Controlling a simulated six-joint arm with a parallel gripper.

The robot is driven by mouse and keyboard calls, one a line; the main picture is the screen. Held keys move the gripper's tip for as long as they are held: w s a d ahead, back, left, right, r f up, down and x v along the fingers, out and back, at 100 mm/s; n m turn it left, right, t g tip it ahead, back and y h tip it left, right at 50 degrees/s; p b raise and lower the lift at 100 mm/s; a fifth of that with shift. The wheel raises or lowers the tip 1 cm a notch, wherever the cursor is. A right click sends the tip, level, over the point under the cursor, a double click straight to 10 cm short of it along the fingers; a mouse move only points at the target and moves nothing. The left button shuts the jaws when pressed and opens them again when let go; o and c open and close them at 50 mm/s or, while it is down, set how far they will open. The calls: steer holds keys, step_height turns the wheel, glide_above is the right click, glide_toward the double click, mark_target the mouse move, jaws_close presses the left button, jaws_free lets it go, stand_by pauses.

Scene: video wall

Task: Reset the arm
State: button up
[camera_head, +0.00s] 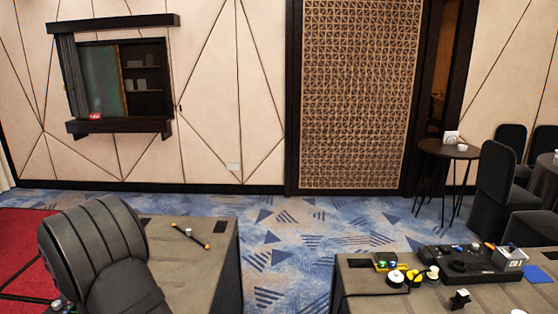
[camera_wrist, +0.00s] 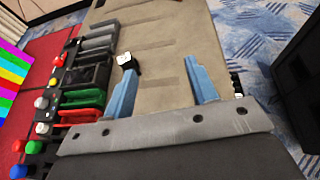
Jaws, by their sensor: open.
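My gripper (camera_wrist: 158,65) shows in the wrist view as two blue fingers standing apart on a grey mount. It is open, with nothing between the fingers. A bare stretch of the grey-brown table (camera_wrist: 165,35) lies beyond the fingertips. A small black and white piece (camera_wrist: 125,61) shows at the tip of the left finger; I cannot tell whether they touch. My gripper does not show in the head view.
In the wrist view, red, green and grey pieces (camera_wrist: 88,97) line the table's left side. Blue patterned carpet (camera_head: 285,235) lies between the tables.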

steer(key=w+d+m+h, duration=0.2)
steer(key=w+d, duration=0.4)
steer(key=d, duration=0.5)
steer(key=w+d+m+g+h, duration=0.1)
steer(key=w+d+m+h, duration=0.2)
steer(key=d, duration=0.8)
steer(key=w+d+m+g+h, duration=0.1)
steer(key=w+d+m+h, duration=0.1)
steer(key=w+d, duration=0.6)
steer(key=d+h, duration=0.1)
steer(key=d, duration=0.2)
steer(key=shift+w+m+h, duration=0.3)
